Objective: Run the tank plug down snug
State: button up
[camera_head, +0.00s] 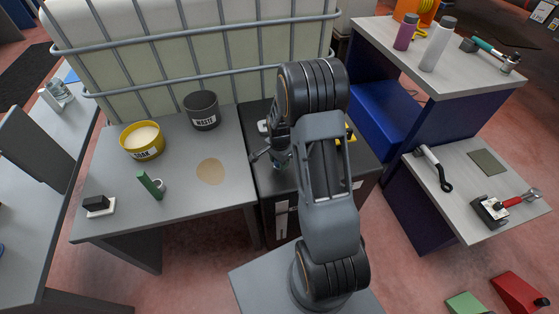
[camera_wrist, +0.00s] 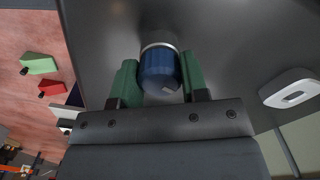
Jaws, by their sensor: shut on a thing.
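The blue plug (camera_wrist: 158,70) is a ribbed round cap with a pale ring at its far end, where it meets the dark top of the black cabinet (camera_head: 258,180). My gripper (camera_wrist: 160,78) has its two green pads on either side of the plug and is shut on it. In the head view my gripper (camera_head: 277,157) points down at the cabinet top, left of my arm. The plug is mostly hidden there. I cannot tell how far down the plug sits.
A caged white tank (camera_head: 180,35) stands behind. The left bench holds a yellow bowl (camera_head: 142,141), a dark waste bin (camera_head: 201,110) and a green-handled tool (camera_head: 151,185). A pale oblong handle (camera_wrist: 291,93) lies near the plug. Shelves with tools (camera_head: 436,168) stand right.

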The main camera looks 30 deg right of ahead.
jog(key=shift+m, duration=0.9)
jog(key=shift+m, duration=0.6)
jog(key=o, duration=0.8)
jog(key=shift+r, duration=0.1)
notch_tip(320, 180, up, 12)
jog(key=shift+f, duration=0.1)
